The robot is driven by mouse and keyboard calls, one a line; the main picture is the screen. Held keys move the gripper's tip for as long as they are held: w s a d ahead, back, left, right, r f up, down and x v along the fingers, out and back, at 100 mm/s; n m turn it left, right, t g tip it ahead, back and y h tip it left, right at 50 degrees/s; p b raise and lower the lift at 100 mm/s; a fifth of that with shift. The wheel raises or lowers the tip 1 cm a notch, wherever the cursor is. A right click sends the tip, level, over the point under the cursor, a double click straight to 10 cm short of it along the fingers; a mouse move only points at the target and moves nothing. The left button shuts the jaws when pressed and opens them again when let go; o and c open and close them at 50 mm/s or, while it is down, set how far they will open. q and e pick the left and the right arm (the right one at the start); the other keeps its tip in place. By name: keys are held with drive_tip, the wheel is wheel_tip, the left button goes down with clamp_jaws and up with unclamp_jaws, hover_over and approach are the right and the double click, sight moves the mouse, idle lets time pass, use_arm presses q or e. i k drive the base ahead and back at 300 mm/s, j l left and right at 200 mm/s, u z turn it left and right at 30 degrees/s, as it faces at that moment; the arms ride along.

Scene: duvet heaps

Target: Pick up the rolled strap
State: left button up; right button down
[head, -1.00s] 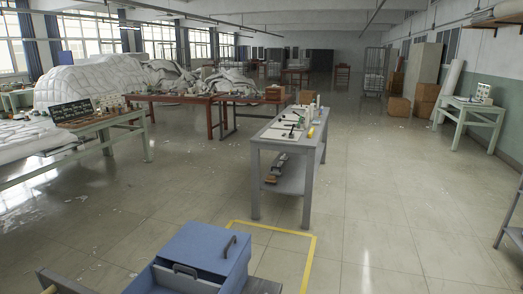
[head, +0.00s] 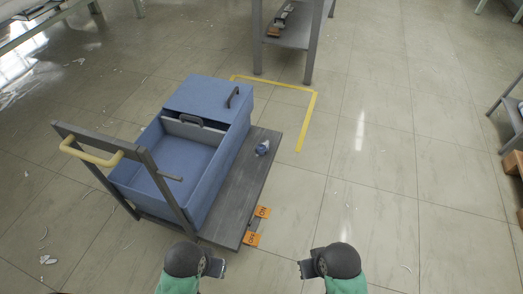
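A small rolled bundle (head: 262,148), blue and whitish, lies on the dark grey deck of the cart (head: 240,205), to the right of the blue box. It looks like the rolled strap, but it is too small to be sure. My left gripper (head: 217,267) is at the bottom of the view, below the cart's near edge and well apart from the bundle. My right gripper (head: 303,269) is at the bottom, right of the cart. Neither touches anything visible, and their fingers are too small to read.
A blue box (head: 205,165) with a handled lid section fills the cart's left side. A yellow handlebar (head: 90,155) stands at its left end. Orange tags (head: 252,239) hang at the deck's near edge. A grey table (head: 300,35) stands beyond yellow floor tape (head: 308,120).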

sight(260, 149)
drive_tip(key=i+l, duration=0.15)
drive_tip(key=l, duration=0.25)
drive_tip(key=i+l, duration=0.1)
drive_tip(key=l, duration=0.35)
drive_tip(key=i+l, duration=0.15)
drive_tip(key=l, duration=0.25)
drive_tip(key=i+l+u, duration=0.1)
drive_tip(key=l, duration=0.3)
drive_tip(key=i+l, duration=0.15)
drive_tip(key=l, duration=0.3)
drive_tip(key=i+l, duration=0.1)
drive_tip(key=l, duration=0.3)
drive_tip(key=i+l, duration=0.15)
drive_tip(key=l, duration=0.3)
drive_tip(key=u, duration=0.05)
